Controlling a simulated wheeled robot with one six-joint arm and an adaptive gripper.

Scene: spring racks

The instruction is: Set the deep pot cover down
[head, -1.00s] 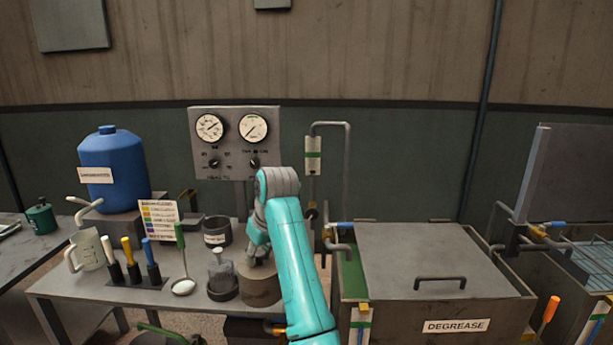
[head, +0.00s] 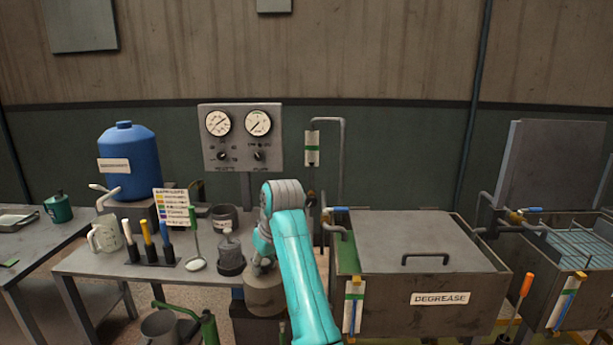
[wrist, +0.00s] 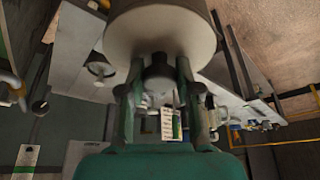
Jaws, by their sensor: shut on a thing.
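The deep pot cover (head: 264,293) is a grey, drum-shaped piece hanging below my gripper (head: 261,264), near the right front corner of the workbench in the head view. In the wrist view, its broad pale body (wrist: 160,25) fills the top middle, and a dark knob stands between the fingers of my gripper (wrist: 159,72). The fingers are shut on that knob. The cover looks held clear of the bench top. My arm hides part of its right side, and its underside is not visible.
The workbench (head: 90,262) holds a dark cup (head: 224,217), a grey weight-like piece (head: 230,254) beside the cover, a handle rack (head: 148,256) and a white mug (head: 105,235). The DEGREASE tank (head: 440,298) stands right. A green pump and bucket (head: 160,327) are below.

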